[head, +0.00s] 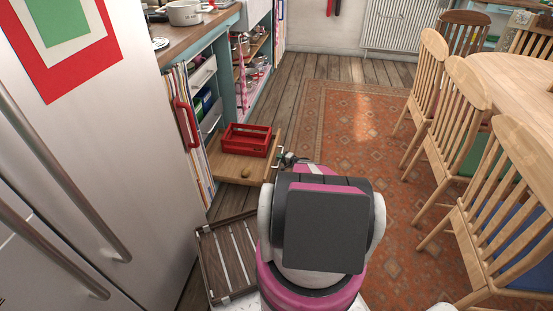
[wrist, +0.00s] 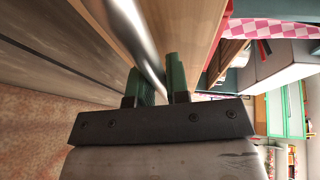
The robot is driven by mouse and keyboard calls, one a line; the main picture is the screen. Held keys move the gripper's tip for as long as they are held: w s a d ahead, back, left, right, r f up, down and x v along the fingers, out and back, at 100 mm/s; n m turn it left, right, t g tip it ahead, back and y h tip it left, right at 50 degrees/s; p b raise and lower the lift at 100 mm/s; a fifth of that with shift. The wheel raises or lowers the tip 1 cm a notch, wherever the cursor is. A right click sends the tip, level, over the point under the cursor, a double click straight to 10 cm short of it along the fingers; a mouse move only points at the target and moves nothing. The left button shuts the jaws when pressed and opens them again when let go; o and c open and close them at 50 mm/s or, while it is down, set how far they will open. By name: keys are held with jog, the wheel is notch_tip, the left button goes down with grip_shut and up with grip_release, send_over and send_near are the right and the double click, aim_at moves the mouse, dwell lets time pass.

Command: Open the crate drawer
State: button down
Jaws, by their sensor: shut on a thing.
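The crate drawer is a wooden pull-out shelf (head: 228,168) in the low cabinet run, standing well out from the cabinet over the floor. A red crate (head: 247,140) sits on it. My gripper (head: 284,158) is at the outer face of the drawer front (head: 273,155), partly hidden behind my arm in the head view. In the wrist view, the green fingers of my gripper (wrist: 154,80) are shut around a silver bar handle (wrist: 130,25). The pale wooden drawer front (wrist: 185,25) runs beside that handle.
The fridge (head: 100,150) stands close on the left. A slatted wooden rack (head: 228,258) lies on the floor beside my base. Wooden chairs (head: 470,140) and a table (head: 520,75) are on the right. The patterned rug (head: 350,125) between is clear.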

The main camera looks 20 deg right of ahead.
dwell(0.3)
jog(key=c, duration=1.1)
grip_release()
jog(key=v, duration=1.1)
jog(key=shift+w, duration=0.1)
